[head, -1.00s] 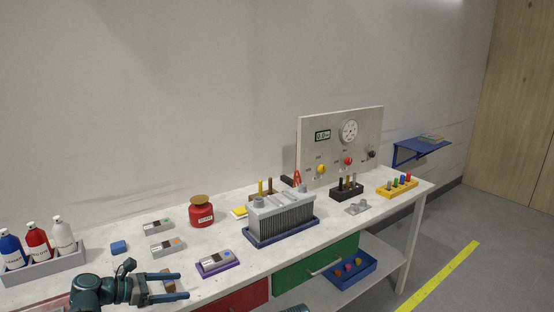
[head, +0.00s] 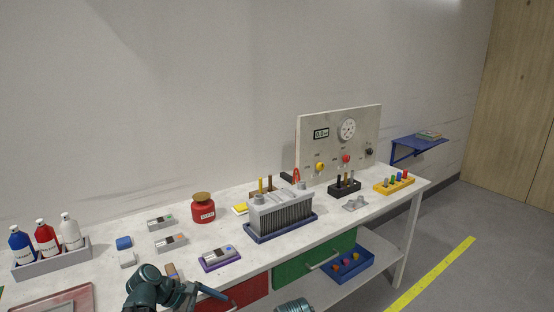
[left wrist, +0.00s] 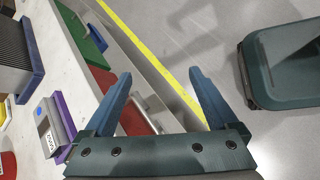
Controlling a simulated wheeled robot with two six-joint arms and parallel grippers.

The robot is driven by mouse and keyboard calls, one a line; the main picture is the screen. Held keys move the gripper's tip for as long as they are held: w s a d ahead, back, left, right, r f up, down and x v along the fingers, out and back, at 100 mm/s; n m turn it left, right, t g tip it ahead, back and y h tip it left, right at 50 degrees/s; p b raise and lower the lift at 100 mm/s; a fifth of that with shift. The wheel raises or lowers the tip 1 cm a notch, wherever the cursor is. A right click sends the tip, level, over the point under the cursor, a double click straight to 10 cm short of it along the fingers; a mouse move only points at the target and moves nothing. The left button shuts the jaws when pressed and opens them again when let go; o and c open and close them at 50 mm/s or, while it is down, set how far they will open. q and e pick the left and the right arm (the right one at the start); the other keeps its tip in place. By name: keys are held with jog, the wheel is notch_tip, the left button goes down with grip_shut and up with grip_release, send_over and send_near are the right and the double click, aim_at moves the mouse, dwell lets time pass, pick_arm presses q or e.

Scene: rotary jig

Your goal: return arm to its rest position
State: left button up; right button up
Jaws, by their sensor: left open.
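My left gripper (head: 212,299) is open and empty at the bottom of the head view, at the front edge of the workbench. In the left wrist view its two blue-grey fingers (left wrist: 160,76) are spread apart, with the bench front, a drawer and the floor beyond them. Nothing is between the fingers. A rounded ribbed part of my own body (head: 293,305) shows at the bottom edge of the head view. My right gripper is not in view.
On the white bench (head: 120,285) stand a purple-based device (head: 220,258), a grey finned block (head: 282,213), a red jar (head: 203,208) and a bottle tray (head: 50,264). Below are a red drawer (head: 245,292) and a green drawer (head: 300,268). The floor (head: 480,285) at right is clear.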

pick_arm(q)
jog(key=s+d+m+g+y+p, duration=0.1)
jog(key=s+d+m+y, duration=0.4)
jog(key=m, duration=0.5)
jog(key=s+d+m+g+y+p, duration=0.1)
jog(key=s+d+m+y+p, duration=0.3)
jog(key=s+m, duration=0.4)
jog(key=shift+s+d+f+m+g+y, duration=0.4)
jog(key=shift+d+m+y, duration=0.2)
jog(key=shift+d+m, duration=0.3)
